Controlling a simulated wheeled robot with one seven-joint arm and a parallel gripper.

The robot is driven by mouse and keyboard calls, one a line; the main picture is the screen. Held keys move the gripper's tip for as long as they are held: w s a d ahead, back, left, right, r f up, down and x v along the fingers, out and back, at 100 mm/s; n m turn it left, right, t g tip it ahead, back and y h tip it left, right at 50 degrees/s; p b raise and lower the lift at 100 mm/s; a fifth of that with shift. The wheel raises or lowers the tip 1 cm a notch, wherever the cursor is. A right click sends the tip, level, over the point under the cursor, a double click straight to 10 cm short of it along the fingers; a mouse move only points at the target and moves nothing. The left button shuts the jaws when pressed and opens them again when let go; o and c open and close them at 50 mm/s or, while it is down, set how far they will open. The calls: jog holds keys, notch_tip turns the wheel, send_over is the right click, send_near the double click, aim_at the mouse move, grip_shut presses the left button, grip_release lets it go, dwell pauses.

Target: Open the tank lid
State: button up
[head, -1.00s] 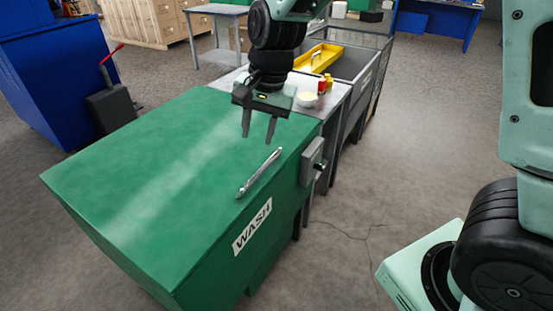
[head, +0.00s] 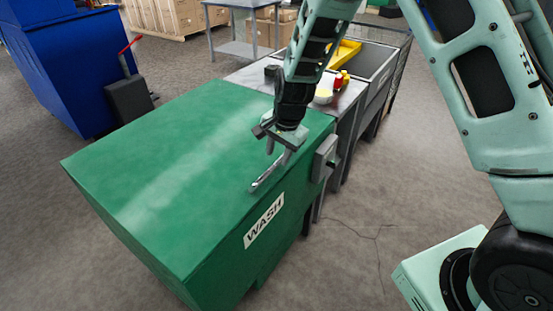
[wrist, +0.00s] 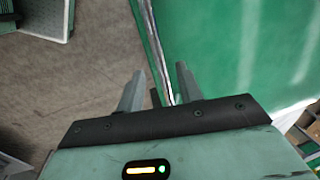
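The tank (head: 215,257) is a large green box with a WASH label on its front. Its flat green lid (head: 170,165) lies closed. A silver bar handle (head: 262,183) runs along the lid's front edge; its far end is hidden by my gripper in the head view. My gripper (head: 277,154) is open, low over the far part of the handle. In the wrist view, the handle (wrist: 153,42) passes into the gap between the open fingers (wrist: 161,82), nearer the right finger. I cannot tell whether a finger touches it.
A grey box (head: 325,157) is mounted on the tank's right side. Behind stands a grey counter with a red bottle (head: 338,80), a bowl (head: 323,96) and a yellow tray (head: 346,53). A blue bin (head: 65,75) stands at the left. The floor (head: 350,250) in front is clear.

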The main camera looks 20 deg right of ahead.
aim_at(275, 164)
jog(key=shift+w+a+f, duration=0.1)
jog(key=shift+w+f, duration=0.05)
jog(key=shift+f, duration=0.65)
jog(key=shift+w+a+f, duration=0.1)
jog(key=shift+f, duration=0.7)
grip_shut()
